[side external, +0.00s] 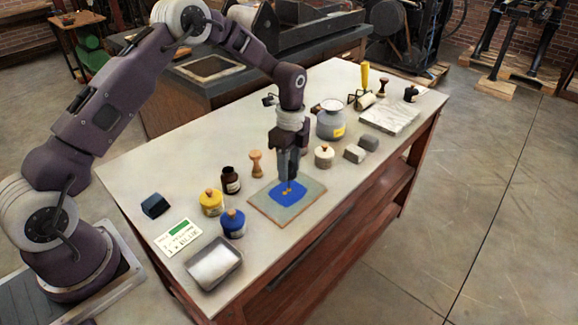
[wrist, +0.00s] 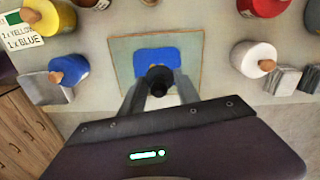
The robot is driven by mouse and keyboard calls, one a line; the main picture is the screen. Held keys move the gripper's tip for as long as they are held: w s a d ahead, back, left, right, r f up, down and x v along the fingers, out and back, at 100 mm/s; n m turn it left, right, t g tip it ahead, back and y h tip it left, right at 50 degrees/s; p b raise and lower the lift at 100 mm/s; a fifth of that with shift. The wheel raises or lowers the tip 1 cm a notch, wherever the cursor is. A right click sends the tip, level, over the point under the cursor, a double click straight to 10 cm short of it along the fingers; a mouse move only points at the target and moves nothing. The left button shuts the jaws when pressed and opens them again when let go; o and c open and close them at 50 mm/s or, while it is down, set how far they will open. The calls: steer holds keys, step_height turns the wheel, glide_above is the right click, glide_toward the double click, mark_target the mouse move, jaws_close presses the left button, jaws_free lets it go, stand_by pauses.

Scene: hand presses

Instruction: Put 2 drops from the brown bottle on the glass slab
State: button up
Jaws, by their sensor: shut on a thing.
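The brown bottle (side external: 230,180) stands upright and dark on the table, left of the glass slab (side external: 262,208). A blue patch (side external: 283,196) covers the middle of the slab and also shows in the wrist view (wrist: 158,56). My gripper (side external: 289,172) is above the slab, pointing down, shut on a dropper. The dropper's round black top (wrist: 158,78) shows between the fingers in the wrist view. Small amber marks show at its lower end, over the blue patch. I cannot tell whether they are drops or part of the dropper.
A yellow jar (side external: 212,203), a blue jar (side external: 232,224) and a wooden tool (side external: 256,163) stand left of the slab. A white jar (side external: 324,156) and grey blocks (side external: 355,154) stand right. A tray (side external: 214,281) and printed card (side external: 178,238) lie at the front left.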

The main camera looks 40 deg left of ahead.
steer(key=shift+f, duration=0.1)
steer(key=shift+r, duration=3.55)
